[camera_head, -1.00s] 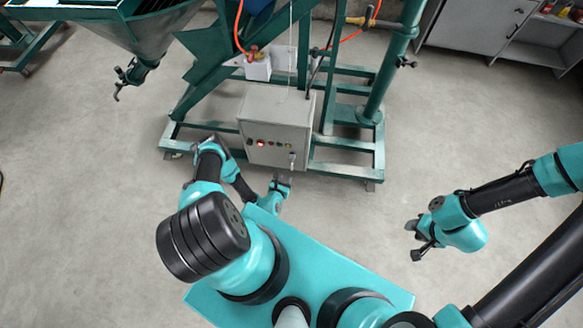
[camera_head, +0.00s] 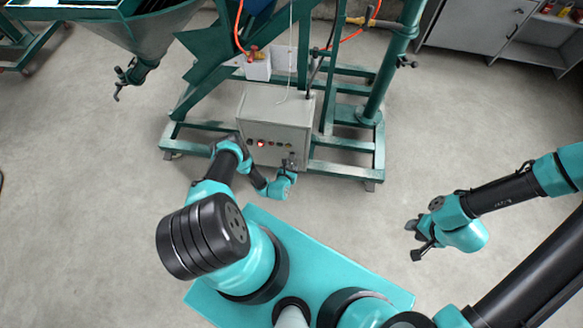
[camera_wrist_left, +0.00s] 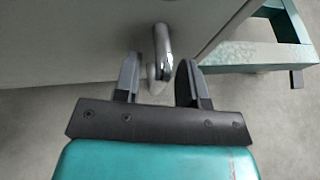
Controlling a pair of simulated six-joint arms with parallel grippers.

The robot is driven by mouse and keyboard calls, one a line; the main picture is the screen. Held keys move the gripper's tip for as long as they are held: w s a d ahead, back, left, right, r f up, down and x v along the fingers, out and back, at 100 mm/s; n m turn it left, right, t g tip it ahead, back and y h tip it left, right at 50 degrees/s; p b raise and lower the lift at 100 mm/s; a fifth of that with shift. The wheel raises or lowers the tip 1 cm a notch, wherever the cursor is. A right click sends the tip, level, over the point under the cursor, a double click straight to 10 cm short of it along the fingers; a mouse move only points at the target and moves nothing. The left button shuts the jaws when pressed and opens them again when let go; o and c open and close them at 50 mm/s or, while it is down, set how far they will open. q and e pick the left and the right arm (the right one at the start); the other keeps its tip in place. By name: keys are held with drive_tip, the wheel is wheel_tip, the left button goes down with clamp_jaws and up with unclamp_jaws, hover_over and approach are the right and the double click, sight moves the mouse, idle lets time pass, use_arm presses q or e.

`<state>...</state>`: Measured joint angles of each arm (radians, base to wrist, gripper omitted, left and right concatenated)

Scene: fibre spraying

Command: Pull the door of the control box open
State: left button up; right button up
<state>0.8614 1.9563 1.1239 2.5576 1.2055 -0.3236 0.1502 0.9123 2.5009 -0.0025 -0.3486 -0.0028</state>
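The control box (camera_head: 274,118) is a grey cabinet on the green frame, with a row of coloured buttons and lights on its front. Its door looks closed, and the box face fills the top of the left wrist view (camera_wrist_left: 80,40). A shiny metal handle (camera_wrist_left: 163,48) sticks out of the face there. My left gripper (camera_head: 290,167) is at the lower right of the box front. In the left wrist view its fingers (camera_wrist_left: 158,80) are apart, with the handle's end between them and a gap on the right side. My right gripper (camera_head: 415,238) is away over the floor, its fingers apart and empty.
The green frame (camera_head: 345,170) surrounds the box, with a thick upright post (camera_head: 385,70) to its right. A hopper (camera_head: 150,30) hangs at the upper left. Grey cabinets (camera_head: 480,28) stand at the upper right. The concrete floor around my right gripper is clear.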

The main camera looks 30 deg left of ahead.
use_arm(q)
drive_tip(key=shift+c, duration=0.5)
clamp_jaws()
drive_tip(key=shift+s, duration=0.15)
